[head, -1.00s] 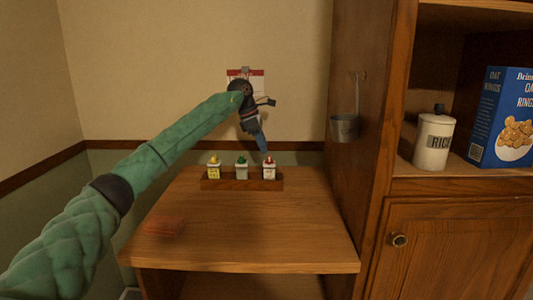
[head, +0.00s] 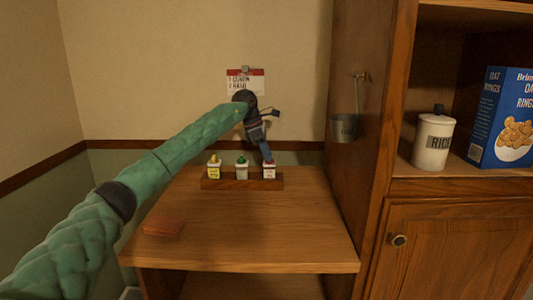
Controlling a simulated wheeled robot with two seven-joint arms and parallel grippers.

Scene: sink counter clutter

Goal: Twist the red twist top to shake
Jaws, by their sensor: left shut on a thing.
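The red twist top (head: 269,161) is on the right-hand white shaker (head: 269,172) in the wooden rack (head: 226,184). My left gripper (head: 268,160) points down from above and is shut on the red top, which it partly hides. A shaker with a green top (head: 241,160) stands in the middle of the rack. A shaker with a yellow top (head: 214,160) stands at the left. All of them look upright. My right gripper is not in view.
A reddish block (head: 164,227) lies at the counter's front left. The counter (head: 270,230) is otherwise clear in front of the rack. A metal bucket (head: 344,128) hangs on the cabinet side. A rice canister (head: 433,140) and cereal box (head: 503,118) stand on the right shelf.

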